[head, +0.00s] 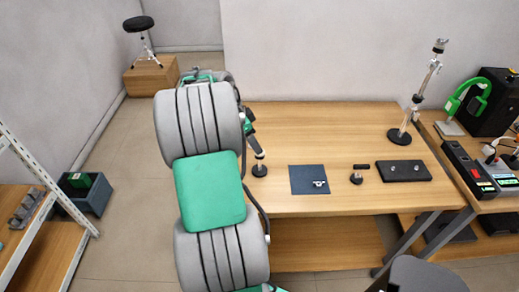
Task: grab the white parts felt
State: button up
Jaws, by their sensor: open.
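A flat, square dark blue pad (308,175) lies on the wooden table, right of my arm; it looks like felt or mesh. A small whitish or metallic part (320,183) lies on its lower right area. I see no white felt in this view. My big grey and green arm rises in front of the table's left end. Dark and green pieces show beside it above the table, but I cannot make out gripper fingers; the arm hides that area.
The wooden table (300,118) also holds a black knob-like piece (356,178), a small black block (361,166), a dark tray (418,176) and a metal stand (399,137). A short post on a black base (260,171) stands left of the pad. Bare wood surrounds the pad.

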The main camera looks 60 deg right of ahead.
jog(key=p+x, duration=0.1)
jog(key=x, duration=0.3)
jog(key=shift+d+f, duration=0.25)
jog(key=shift+f, duration=0.05)
jog(key=shift+w, duration=0.1)
grip_shut()
